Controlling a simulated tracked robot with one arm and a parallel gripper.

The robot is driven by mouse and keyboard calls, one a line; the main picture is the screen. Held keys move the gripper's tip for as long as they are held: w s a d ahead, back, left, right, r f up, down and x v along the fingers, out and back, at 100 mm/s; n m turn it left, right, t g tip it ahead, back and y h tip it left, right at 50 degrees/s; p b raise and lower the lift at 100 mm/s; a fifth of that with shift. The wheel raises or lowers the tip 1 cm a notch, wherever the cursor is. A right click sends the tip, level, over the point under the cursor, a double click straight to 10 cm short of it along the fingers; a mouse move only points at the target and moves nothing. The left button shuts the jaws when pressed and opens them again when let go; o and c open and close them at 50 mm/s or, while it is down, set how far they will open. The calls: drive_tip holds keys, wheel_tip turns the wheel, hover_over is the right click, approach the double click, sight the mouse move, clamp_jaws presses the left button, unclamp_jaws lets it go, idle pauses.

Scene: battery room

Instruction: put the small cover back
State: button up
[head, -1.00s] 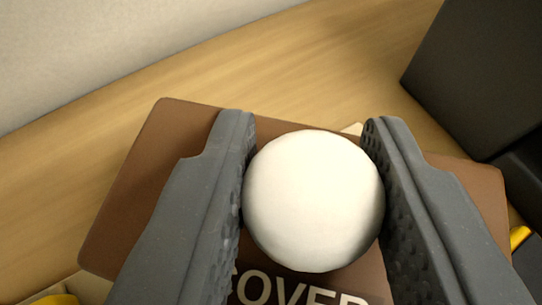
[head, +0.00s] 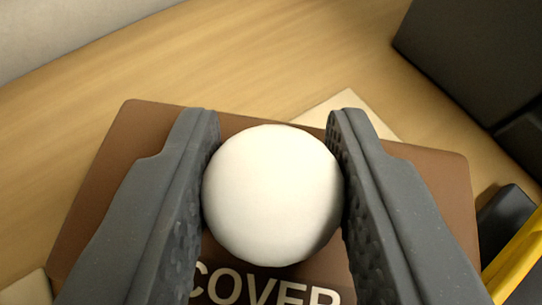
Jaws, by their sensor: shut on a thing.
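The small cover (head: 105,190) is a brown plate with the white word "COVER" on it, seen from above in the head view. A round white knob (head: 272,195) sits over the middle of the cover and hides part of it. My gripper (head: 272,140) is shut on the knob, with one dark grey finger on each side. The fingers hide parts of the cover to the left and right. I cannot tell how high the cover is above the surface below.
A pale flat piece (head: 346,101) shows on the wooden surface (head: 250,60) beyond the cover's far edge. A large dark box (head: 478,60) stands at the upper right. A yellow and black object (head: 515,250) is at the lower right. A grey wall (head: 60,25) is at the upper left.

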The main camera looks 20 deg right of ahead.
drive_tip(key=shift+f+b, duration=0.25)
drive_tip(key=shift+b, duration=0.05)
drive_tip(key=o, duration=1)
drive_tip(key=shift+r, duration=0.1)
drive_tip(key=shift+r+p, duration=0.7)
drive_tip(key=shift+p, duration=0.4)
drive_tip(key=p+v, duration=0.1)
drive_tip(key=v, duration=1.1)
drive_tip(key=shift+f+p, duration=0.15)
drive_tip(key=shift+p, duration=0.15)
